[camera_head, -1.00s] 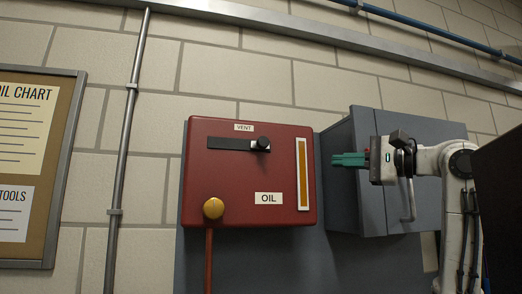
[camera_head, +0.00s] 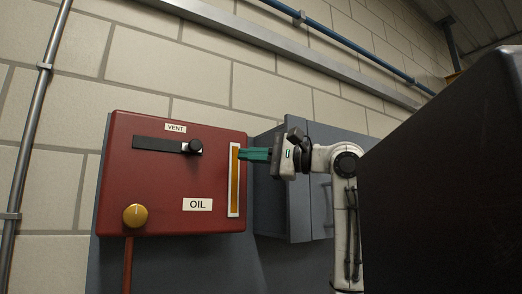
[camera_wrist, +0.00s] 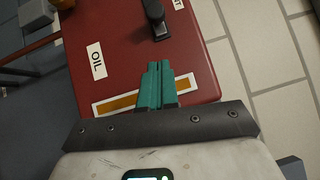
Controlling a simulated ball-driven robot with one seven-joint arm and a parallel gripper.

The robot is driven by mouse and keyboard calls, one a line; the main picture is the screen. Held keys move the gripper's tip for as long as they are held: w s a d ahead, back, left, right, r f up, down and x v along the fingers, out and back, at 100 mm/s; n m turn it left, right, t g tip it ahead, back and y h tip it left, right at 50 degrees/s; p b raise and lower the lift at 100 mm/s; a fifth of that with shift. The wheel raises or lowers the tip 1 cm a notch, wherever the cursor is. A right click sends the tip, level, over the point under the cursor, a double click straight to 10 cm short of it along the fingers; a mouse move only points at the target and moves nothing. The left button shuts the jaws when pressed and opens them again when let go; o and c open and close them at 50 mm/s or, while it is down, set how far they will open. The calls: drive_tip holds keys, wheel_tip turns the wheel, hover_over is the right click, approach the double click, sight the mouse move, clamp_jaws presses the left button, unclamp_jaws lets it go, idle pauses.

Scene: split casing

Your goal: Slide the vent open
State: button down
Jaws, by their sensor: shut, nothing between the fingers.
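The vent is a dark horizontal slot (camera_head: 157,144) near the top of the red oil casing (camera_head: 165,208), under a VENT label (camera_head: 176,128). Its black knob (camera_head: 194,147) sits at the slot's right end. In the wrist view the knob (camera_wrist: 158,21) is ahead of my fingers, at the top. My gripper (camera_head: 244,154) has teal fingers, shut and empty, pointing left at the casing's right side, near the gauge strip (camera_head: 234,190). In the wrist view the fingers (camera_wrist: 154,72) overlap the gauge strip and are apart from the knob. Whether they touch the casing I cannot tell.
A yellow knob (camera_head: 135,215) on a red pipe is at the casing's lower left. A grey cabinet (camera_head: 298,205) stands right of the casing, behind my arm. A metal conduit (camera_head: 36,130) runs up the wall at left.

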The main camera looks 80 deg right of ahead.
sight(194, 146)
drive_tip(key=w, duration=0.1)
drive_tip(key=w+p, duration=0.1)
drive_tip(key=w, duration=0.1)
drive_tip(key=w+r, duration=0.1)
drive_tip(key=w, duration=0.1)
drive_tip(key=shift+d+p, duration=0.25)
drive_tip(key=shift+p, duration=0.15)
drive_tip(key=shift+w+a+r+p, duration=0.1)
drive_tip(key=shift+w+a+p, duration=0.45)
drive_tip(key=shift+w+a, duration=0.7)
drive_tip(key=shift+w+d, duration=0.1)
drive_tip(key=shift+d, duration=0.05)
